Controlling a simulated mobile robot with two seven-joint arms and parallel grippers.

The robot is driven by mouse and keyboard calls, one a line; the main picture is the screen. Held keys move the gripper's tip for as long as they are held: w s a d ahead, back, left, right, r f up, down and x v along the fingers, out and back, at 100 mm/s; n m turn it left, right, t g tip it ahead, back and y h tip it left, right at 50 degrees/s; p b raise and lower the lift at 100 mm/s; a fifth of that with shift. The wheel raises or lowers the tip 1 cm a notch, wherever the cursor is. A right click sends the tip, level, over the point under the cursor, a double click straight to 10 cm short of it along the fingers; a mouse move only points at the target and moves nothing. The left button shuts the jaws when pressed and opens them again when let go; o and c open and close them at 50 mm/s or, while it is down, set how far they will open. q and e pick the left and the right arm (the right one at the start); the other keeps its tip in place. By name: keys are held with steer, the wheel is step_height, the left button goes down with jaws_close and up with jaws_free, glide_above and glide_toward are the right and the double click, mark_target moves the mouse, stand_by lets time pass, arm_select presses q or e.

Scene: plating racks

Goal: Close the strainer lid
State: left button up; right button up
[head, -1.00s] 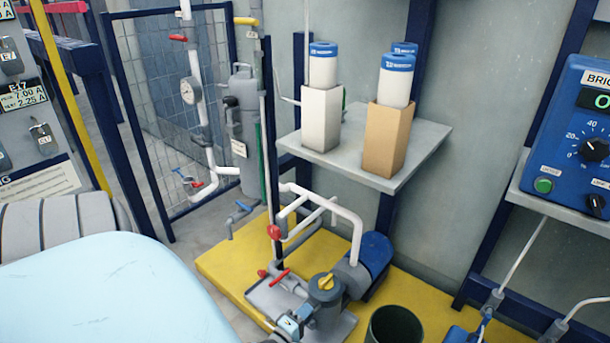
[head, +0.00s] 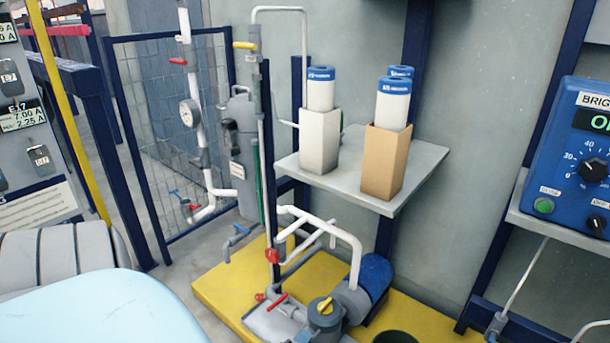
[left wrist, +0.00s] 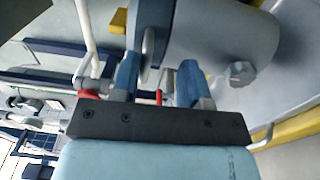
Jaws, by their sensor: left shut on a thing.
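The strainer is a grey cylindrical pot at the bottom of the head view, cut off by the frame edge. Its grey lid with a yellow knob (head: 325,304) appears on top; I cannot tell how firmly it sits. In the left wrist view a large grey cylinder (left wrist: 228,35), probably the strainer body, fills the upper right. My left gripper (left wrist: 157,80) has blue fingers either side of a small grey part (left wrist: 149,45), which looks like part of the lid; the grip is partly hidden. My right gripper is not in view.
A yellow platform (head: 425,325) carries white pipes with red handles (head: 272,256) and a blue motor (head: 374,272). A shelf (head: 432,157) with boxed cartridges stands behind. A dark green bin (head: 395,337) is close on the right.

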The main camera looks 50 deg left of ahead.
arm_select(q)
steer(key=shift+s+f, duration=0.1)
steer(key=shift+s, duration=0.1)
steer(key=p+v, duration=0.3)
steer(key=v, duration=1)
steer(key=shift+s+p, duration=0.25)
steer(key=shift+p, duration=0.1)
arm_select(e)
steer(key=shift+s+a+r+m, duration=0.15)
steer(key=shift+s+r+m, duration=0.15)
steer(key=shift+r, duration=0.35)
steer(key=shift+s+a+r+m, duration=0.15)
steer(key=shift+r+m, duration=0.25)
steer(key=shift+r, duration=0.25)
